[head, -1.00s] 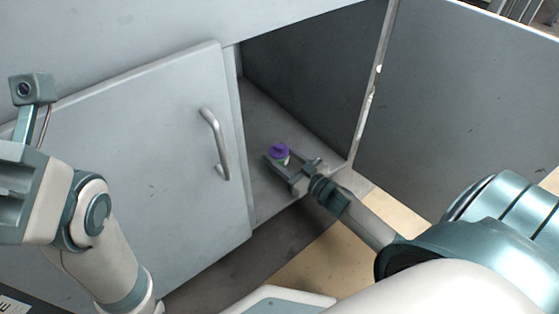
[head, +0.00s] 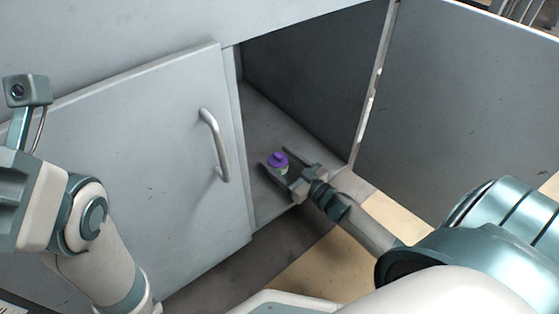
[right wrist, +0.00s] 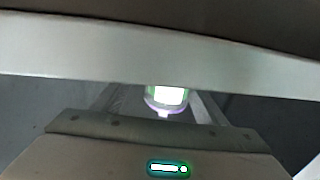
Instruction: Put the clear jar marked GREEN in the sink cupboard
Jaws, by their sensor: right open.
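The jar (head: 279,161) has a purple lid and stands upright on the cupboard floor, just inside the opening. In the right wrist view the jar (right wrist: 165,97) shows a bright label with green at its edges; the writing is not legible. My right gripper (head: 277,163) reaches in through the opening with its jaws open, a finger on each side of the jar. The sink cupboard (head: 262,122) is open on the right side. My left gripper (head: 22,190) is at the left edge, only partly in view, and its fingers are not visible.
A shut cupboard door (head: 140,160) with a bar handle (head: 214,145) is left of the opening. The open door (head: 460,110) stands to the right of my right forearm. The cupboard's inside behind the jar looks empty.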

